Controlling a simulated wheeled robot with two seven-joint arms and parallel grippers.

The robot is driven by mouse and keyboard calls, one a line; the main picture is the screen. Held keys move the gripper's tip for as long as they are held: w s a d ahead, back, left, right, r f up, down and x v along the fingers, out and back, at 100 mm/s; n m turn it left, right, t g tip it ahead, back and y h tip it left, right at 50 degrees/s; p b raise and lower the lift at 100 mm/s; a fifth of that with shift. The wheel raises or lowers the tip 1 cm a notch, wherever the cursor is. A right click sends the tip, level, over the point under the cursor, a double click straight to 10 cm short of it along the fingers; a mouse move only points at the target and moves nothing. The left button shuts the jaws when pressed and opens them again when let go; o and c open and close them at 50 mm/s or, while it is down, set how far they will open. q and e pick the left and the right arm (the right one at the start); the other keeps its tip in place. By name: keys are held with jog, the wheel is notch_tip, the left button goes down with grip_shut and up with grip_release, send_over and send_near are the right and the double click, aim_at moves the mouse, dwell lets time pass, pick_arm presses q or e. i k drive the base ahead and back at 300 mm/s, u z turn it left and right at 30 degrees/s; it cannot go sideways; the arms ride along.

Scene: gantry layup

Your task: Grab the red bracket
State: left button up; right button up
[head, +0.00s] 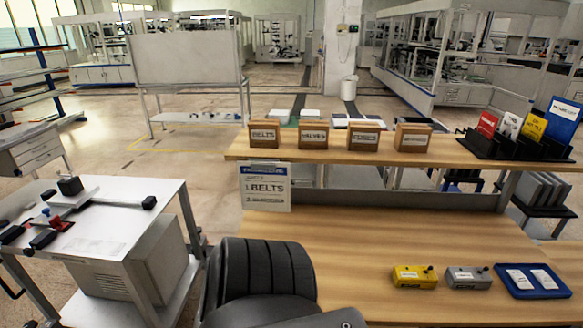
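A small red part (66,224), which may be the red bracket, lies on the white-topped gantry table (120,200) at the left. It sits among black blocks and bars and is too small and partly covered for its shape to be clear. A small blue knob (46,211) is close to it. Neither of my grippers shows in the head view.
A wooden bench (380,250) fills the right, with a yellow box (414,277), a grey box (467,278) and a blue tray (505,277). Its shelf holds several cardboard boxes and a folder rack (500,150). A dark ribbed shape covers the bottom middle.

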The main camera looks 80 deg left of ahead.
aim_at(56, 222)
jog(key=u, duration=5.6)
jog(key=i, duration=2.75)
jog(key=z, duration=2.35)
